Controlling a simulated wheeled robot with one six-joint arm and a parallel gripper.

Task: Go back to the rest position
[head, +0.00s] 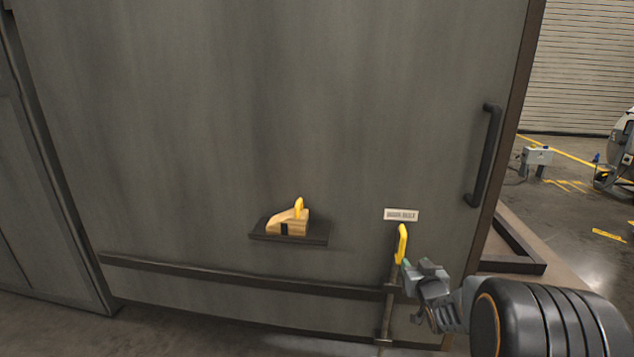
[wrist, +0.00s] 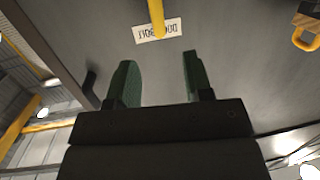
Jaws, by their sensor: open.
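My gripper (head: 408,266) is at the lower right of the head view, close to the yellow handle (head: 402,243) of the vertical bolt rod (head: 386,318) on the large grey door (head: 200,120). In the wrist view my two green fingers (wrist: 160,78) are spread apart with nothing between them. The yellow handle (wrist: 156,14) shows beyond the fingertips, across the white label (wrist: 172,30). Whether a fingertip touches the handle cannot be told.
A small dark shelf (head: 262,238) on the door carries a wooden wedge (head: 289,224) with a yellow loop. A dark pull handle (head: 484,155) is on the door's right side. A low frame (head: 520,255) lies beyond the door edge. Open floor (head: 590,215) shows at right.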

